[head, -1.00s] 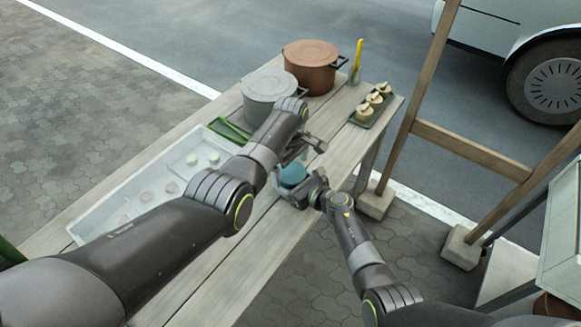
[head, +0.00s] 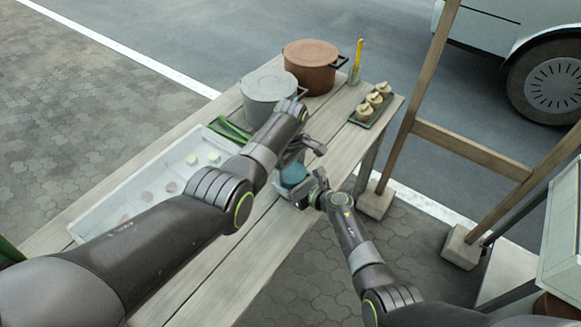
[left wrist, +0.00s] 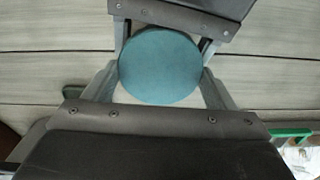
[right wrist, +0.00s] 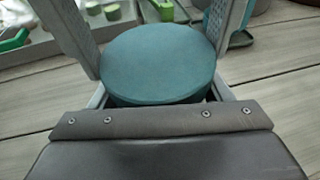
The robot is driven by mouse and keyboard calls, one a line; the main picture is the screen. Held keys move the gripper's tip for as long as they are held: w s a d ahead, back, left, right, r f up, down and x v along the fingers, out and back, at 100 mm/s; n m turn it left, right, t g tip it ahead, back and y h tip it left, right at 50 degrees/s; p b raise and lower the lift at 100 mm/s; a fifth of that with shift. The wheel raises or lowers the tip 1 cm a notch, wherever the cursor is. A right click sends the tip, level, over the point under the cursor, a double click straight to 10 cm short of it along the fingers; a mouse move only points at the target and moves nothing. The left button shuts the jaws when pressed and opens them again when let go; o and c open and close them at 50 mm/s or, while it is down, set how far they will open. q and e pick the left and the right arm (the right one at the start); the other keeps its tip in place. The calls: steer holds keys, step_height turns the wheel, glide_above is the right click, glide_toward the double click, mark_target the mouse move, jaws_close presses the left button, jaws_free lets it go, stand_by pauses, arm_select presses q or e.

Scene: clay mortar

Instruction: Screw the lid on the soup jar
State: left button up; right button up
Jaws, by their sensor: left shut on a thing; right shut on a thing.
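The round teal lid (head: 294,174) lies flat at the top of the soup jar near the table's front edge. It fills the middle of the left wrist view (left wrist: 160,66) and the right wrist view (right wrist: 158,60). A pale bit of the jar (left wrist: 125,97) shows under the lid; most of it is hidden. My left gripper (head: 294,162) reaches down from above, its fingers shut on the lid's sides. My right gripper (head: 303,192) comes from the right, lower down, and is shut on the jar beneath the lid. Whether the lid is threaded cannot be seen.
A long white tray (head: 105,217) with several small pieces lies left on the wooden table. A grey pot (head: 268,87) and a brown pot (head: 310,55) stand at the back. A green tray (head: 366,116) with 3 pale items is at the far right. Bare planks lie between.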

arm_select(q)
steer(key=m, duration=0.6)
steer(key=shift+m, duration=0.4)
steer(key=o, duration=1.1)
steer(key=shift+d, duration=0.1)
steer(key=shift+r, duration=2.25)
steer(key=r+n, duration=0.2)
steer(key=r, duration=0.1)
steer(key=r+n, duration=0.2)
steer(key=r, duration=0.2)
steer(key=shift+w+a+n, duration=0.2)
steer(key=shift+n, duration=0.1)
